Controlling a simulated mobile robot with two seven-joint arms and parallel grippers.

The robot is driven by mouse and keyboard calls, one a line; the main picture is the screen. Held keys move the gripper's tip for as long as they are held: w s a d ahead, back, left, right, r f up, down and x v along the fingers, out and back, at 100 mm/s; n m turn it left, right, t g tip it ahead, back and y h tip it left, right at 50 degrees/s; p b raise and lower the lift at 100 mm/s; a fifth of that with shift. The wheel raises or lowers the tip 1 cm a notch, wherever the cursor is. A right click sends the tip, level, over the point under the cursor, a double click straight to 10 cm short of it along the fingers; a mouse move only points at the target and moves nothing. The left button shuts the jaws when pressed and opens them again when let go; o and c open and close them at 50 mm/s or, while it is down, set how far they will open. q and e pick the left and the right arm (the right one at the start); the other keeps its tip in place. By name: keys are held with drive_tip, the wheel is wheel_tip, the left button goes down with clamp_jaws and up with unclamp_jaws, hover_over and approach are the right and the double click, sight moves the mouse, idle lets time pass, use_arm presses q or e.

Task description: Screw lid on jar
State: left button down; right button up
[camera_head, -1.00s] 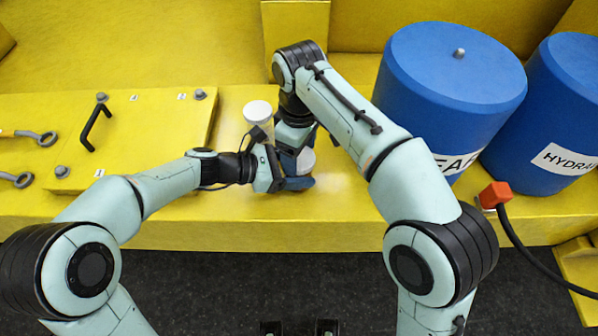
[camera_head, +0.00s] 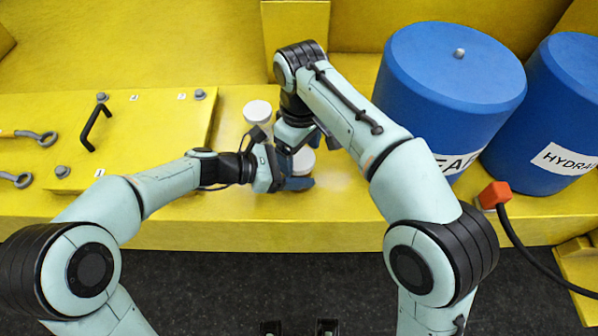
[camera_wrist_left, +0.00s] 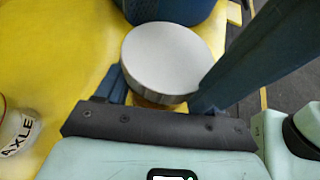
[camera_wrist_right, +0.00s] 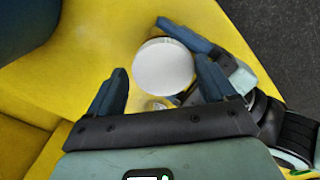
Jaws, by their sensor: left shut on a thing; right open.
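A white round lid (camera_head: 303,160) sits on top of the jar, flat as far as I can see. It also shows in the left wrist view (camera_wrist_left: 165,58) and the right wrist view (camera_wrist_right: 163,66). The jar's body is mostly hidden under the lid; only a yellowish sliver shows below the rim in the left wrist view. My left gripper (camera_head: 288,170) is shut on the jar, one finger to each side. My right gripper (camera_wrist_right: 162,88) is open and empty above the lid, with its fingers apart and clear of the lid's edge.
Another white-topped jar (camera_head: 257,112) stands just behind on the yellow ledge (camera_head: 345,205). A white AXLE label (camera_wrist_left: 20,135) shows in the left wrist view. Large blue drums (camera_head: 450,85) stand to the right, and a yellow plate with a black handle (camera_head: 96,127) lies left.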

drive_tip(key=shift+s+a+r, duration=0.1)
drive_tip(key=shift+r, duration=1.05)
drive_tip(key=shift+s+a+r, duration=0.1)
drive_tip(key=shift+r, duration=1.05)
drive_tip(key=shift+w, duration=0.1)
drive_tip(key=shift+d, duration=0.1)
drive_tip(key=shift+c, duration=1.3)
drive_tip(key=n, duration=0.3)
drive_tip(key=shift+a, duration=0.3)
drive_tip(key=n, duration=0.4)
drive_tip(key=shift+a+r, duration=0.3)
drive_tip(key=shift+r, duration=0.05)
drive_tip(key=n, duration=0.2)
drive_tip(key=r+n, duration=0.1)
drive_tip(key=n, duration=0.1)
drive_tip(key=shift+d+n, duration=0.1)
drive_tip(key=shift+n, duration=0.3)
drive_tip(key=n, duration=0.1)
drive_tip(key=r+n, duration=0.1)
drive_tip(key=n, duration=0.1)
drive_tip(key=d+n, duration=0.1)
drive_tip(key=n, duration=0.1)
drive_tip(key=shift+r, duration=0.35)
